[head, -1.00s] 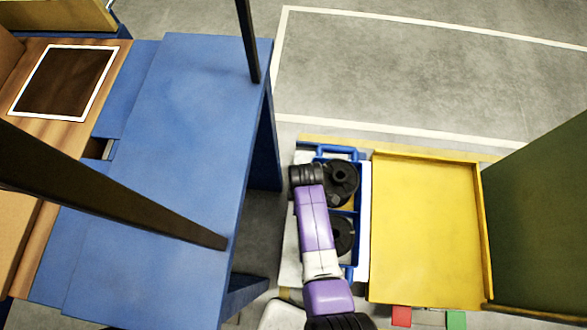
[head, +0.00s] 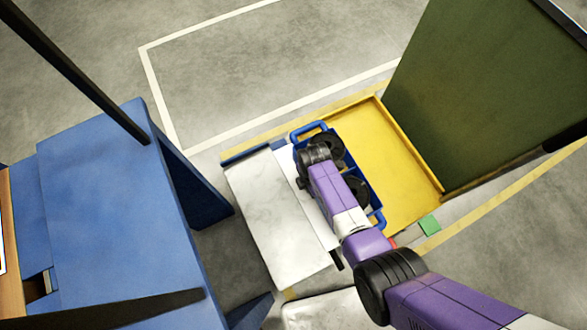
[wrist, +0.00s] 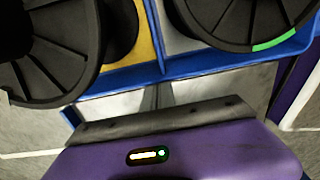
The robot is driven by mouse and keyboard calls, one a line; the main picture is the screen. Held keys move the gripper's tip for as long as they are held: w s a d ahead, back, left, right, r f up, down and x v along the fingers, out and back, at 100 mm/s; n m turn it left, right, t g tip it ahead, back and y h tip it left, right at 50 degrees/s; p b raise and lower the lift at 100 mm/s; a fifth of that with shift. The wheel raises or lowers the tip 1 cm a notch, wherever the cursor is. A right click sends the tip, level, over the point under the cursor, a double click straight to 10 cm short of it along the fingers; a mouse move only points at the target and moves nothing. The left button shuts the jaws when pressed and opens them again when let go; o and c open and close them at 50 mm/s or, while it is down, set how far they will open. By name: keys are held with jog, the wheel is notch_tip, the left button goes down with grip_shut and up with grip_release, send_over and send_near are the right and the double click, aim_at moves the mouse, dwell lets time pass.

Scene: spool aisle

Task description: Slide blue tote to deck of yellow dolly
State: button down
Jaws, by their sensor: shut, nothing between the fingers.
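The blue tote (head: 299,134) holds black spools (head: 354,188) and appears to lie over the left part of the yellow dolly (head: 412,200); whether it rests fully on the deck is hidden. Bare yellow deck shows to its right. My gripper (wrist: 152,95) is shut and empty, close to the tote's blue wall (wrist: 195,70) in the wrist view. I cannot tell if it touches. In the head view my purple arm crosses the tote and hides the fingertips.
A pale marbled slab (head: 280,215) lies left of the tote, mostly bare. A blue bench (head: 110,200) with dark posts stands further left. A tall dark green panel (head: 470,90) rises on the dolly's right side. The floor behind is open.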

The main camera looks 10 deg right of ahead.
jog(key=w+d, duration=0.1)
jog(key=d, duration=0.4)
jog(key=w+d+b, duration=0.1)
jog(key=d, duration=0.3)
jog(key=w+d, duration=0.1)
jog(key=d, duration=0.4)
jog(key=shift+w+d+b, duration=0.3)
jog(key=shift+w+b, duration=0.05)
jog(key=shift+b, duration=0.05)
jog(key=a, duration=0.1)
jog(key=a+r+p, duration=0.1)
jog(key=s+a+p, duration=0.1)
jog(key=a, duration=0.1)
jog(key=shift+r, duration=0.25)
notch_tip(320, 180, up, 8)
jog(key=p, duration=0.4)
jog(key=shift+r, duration=0.25)
